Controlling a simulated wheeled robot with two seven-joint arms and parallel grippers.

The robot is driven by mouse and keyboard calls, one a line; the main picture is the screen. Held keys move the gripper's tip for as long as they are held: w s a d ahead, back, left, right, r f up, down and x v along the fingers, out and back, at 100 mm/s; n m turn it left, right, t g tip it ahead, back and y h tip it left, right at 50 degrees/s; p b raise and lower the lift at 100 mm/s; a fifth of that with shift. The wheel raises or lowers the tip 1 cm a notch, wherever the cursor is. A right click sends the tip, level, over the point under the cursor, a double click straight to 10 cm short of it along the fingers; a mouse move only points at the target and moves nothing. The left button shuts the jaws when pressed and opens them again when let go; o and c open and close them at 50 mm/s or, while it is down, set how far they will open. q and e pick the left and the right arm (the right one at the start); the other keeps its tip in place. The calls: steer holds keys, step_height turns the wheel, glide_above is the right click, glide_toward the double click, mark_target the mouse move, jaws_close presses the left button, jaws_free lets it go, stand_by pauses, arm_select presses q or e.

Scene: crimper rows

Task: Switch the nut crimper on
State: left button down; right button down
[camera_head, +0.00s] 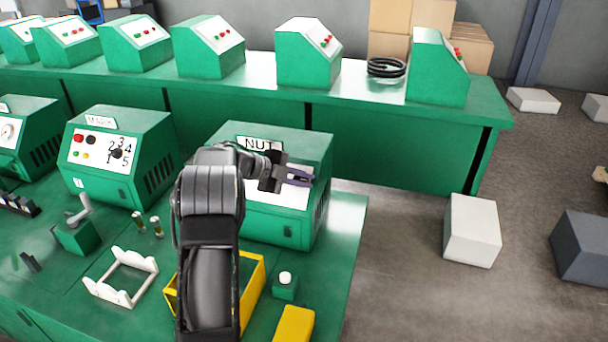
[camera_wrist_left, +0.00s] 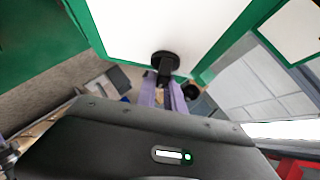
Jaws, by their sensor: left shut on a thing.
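The nut crimper (camera_head: 290,155) is a green box with a sloped white front panel and a "NUT" label, standing on the green bench in the head view. My left gripper (camera_head: 298,177) is at its panel, and my arm hides much of the front. In the left wrist view a black round knob (camera_wrist_left: 165,60) sticks out from the white panel (camera_wrist_left: 150,25). The purple fingers of my left gripper (camera_wrist_left: 165,88) are shut on the knob's black grip. Which way the knob points is hard to tell. My right gripper is not in view.
Another green machine (camera_head: 120,160) with buttons and a numbered dial stands to the left. A yellow bin (camera_head: 255,285), a white frame (camera_head: 122,277) and a small green box with a white button (camera_head: 285,285) are on the bench. More green machines line the back bench.

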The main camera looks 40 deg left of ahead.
arm_select(q)
steer(key=shift+f, duration=0.1)
steer(key=c, duration=1.4)
jaws_free()
steer(key=shift+c, duration=0.2)
steer(key=b+v, duration=0.2)
steer(key=v, duration=0.6)
steer(key=shift+w+d, duration=0.1)
